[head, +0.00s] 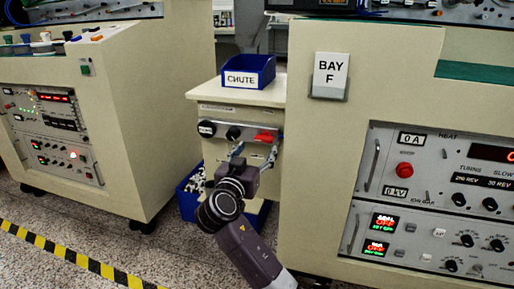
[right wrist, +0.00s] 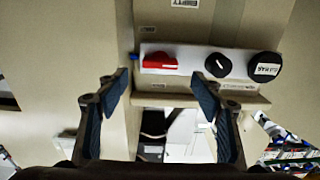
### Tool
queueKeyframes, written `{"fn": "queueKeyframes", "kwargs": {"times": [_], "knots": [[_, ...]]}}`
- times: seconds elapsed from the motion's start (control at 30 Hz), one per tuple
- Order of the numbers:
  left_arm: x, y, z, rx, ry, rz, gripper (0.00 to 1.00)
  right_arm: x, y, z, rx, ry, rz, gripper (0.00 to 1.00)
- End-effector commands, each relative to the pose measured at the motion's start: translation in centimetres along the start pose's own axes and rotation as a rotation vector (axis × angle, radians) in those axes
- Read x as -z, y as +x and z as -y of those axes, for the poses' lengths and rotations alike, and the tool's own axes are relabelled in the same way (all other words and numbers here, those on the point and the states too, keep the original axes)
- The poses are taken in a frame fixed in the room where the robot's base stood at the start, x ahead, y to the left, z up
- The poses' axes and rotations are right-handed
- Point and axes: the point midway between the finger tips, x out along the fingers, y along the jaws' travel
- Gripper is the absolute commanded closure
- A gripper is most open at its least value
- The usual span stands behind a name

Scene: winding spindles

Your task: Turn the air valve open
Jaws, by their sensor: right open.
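A narrow cream cabinet (head: 243,104) carries a grey panel with a red handle (head: 265,136) at its right end, likely the air valve. The handle lies sideways along the panel and also shows in the right wrist view (right wrist: 160,63). My right gripper (head: 256,151) is open, its fingers spread just below and in front of the panel. In the right wrist view, which sees the panel upside down, the red handle is beyond the gap between the fingertips (right wrist: 160,88); nothing is between them. My left gripper is not in view.
Two black knobs, one in the middle (head: 233,132) and one at the left (head: 206,128), share the panel. A blue CHUTE bin (head: 249,76) stands on top. A blue crate (head: 190,207) is below. The BAY F cabinet (head: 303,150) is close on the right.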

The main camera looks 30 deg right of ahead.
Motion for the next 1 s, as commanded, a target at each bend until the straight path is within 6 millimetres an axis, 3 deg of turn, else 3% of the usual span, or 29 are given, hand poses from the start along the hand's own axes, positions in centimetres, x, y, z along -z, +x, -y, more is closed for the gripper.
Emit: {"fn": "queueKeyframes", "kwargs": {"times": [0.3, 0.7, 1.0], "knots": [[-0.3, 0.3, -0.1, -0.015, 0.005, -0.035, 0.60, -0.2, 4.8, 0.0, -0.001, -0.002, 0.000, 0.39], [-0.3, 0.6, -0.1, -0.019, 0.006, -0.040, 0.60, -0.1, 5.8, 0.0, 0.001, -0.002, 0.002, 0.39], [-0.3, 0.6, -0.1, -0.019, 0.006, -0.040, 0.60, -0.1, 5.7, 0.0, 0.001, -0.003, 0.003, 0.72]]}}
